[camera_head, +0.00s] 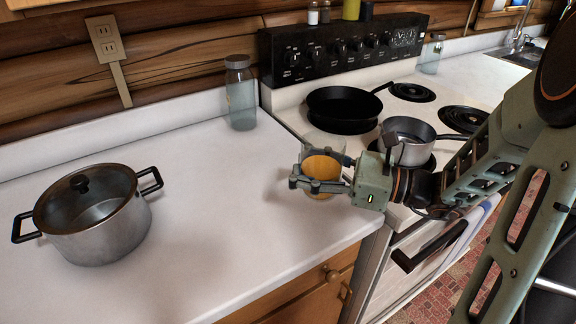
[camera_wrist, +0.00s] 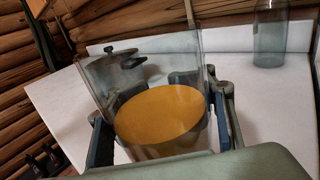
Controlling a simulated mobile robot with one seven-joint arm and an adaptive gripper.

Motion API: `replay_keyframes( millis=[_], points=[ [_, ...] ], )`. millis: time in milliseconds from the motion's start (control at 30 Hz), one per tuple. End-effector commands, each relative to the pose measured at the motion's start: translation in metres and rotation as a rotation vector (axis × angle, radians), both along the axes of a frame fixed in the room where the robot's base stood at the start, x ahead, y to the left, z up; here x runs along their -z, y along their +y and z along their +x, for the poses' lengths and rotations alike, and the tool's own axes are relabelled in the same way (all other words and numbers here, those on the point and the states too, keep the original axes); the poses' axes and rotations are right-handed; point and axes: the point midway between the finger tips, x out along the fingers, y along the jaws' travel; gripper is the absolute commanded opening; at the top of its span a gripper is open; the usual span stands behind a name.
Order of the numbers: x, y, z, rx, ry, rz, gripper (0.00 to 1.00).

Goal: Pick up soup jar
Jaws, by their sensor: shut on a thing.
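The soup jar (camera_head: 322,168) is a clear glass jar with orange-yellow soup in its lower part. It is at the right end of the white counter, beside the stove. My gripper (camera_head: 318,182) is shut around the jar from the right, with a finger on either side. In the wrist view the jar (camera_wrist: 160,118) fills the middle, between the two fingers (camera_wrist: 163,140). Its soup surface looks tilted in that picture. I cannot tell whether the jar's base touches the counter.
A lidded steel pot (camera_head: 95,222) stands on the counter at left. Another glass jar (camera_head: 240,95) stands near the back wall. The stove holds a black frying pan (camera_head: 343,108) and a saucepan (camera_head: 408,140), close to my arm. The counter between pot and gripper is clear.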

Motion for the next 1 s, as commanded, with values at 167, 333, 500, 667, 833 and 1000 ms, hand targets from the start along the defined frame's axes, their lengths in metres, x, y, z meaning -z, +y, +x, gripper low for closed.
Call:
replay_keyframes(
  millis=[167,333,500,667,833,1000],
  points=[
    [-0.016,-0.013,-0.016,0.002,-0.002,-0.001,0.0],
    [-0.025,-0.026,-0.032,0.003,-0.001,0.0,0.0],
    [-0.033,-0.038,-0.046,0.002,-0.002,0.0,0.0],
    [-0.039,-0.046,-0.057,0.001,-0.001,0.001,0.0],
    [-0.044,-0.053,-0.065,0.001,-0.001,0.001,0.0],
    [-0.047,-0.058,-0.071,0.001,-0.002,0.0,0.0]
  ],
)
